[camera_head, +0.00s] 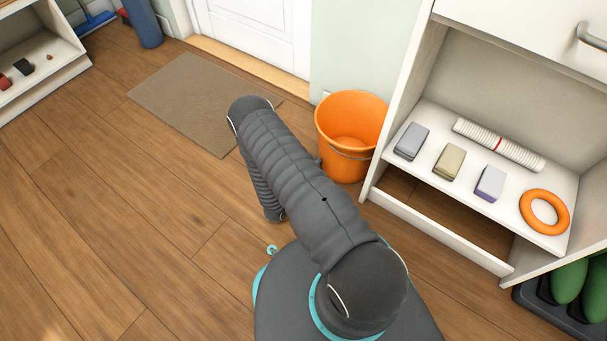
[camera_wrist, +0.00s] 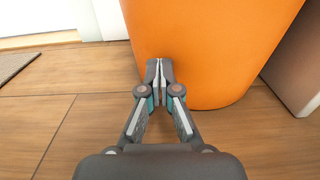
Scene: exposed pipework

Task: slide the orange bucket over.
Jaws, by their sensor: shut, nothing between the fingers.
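The orange bucket (camera_head: 349,134) stands upright on the wooden floor, between the door and the white shelf unit. It looks empty, with a thin wire handle hanging at its front. In the wrist view the bucket's lower wall (camera_wrist: 213,50) fills the upper middle. My gripper (camera_wrist: 159,64) is shut with nothing between its fingers. Its fingertips overlap the lower left part of the bucket wall in the picture, very near it; I cannot tell whether they touch. In the head view my arm hides the gripper.
The white shelf unit (camera_head: 436,221) stands close at the bucket's right, holding several small blocks, a white roll and an orange ring (camera_head: 544,212). A brown mat (camera_head: 181,105) lies before the white door (camera_head: 262,28). The floor at left is clear. A blue cylinder (camera_head: 142,22) stands far left.

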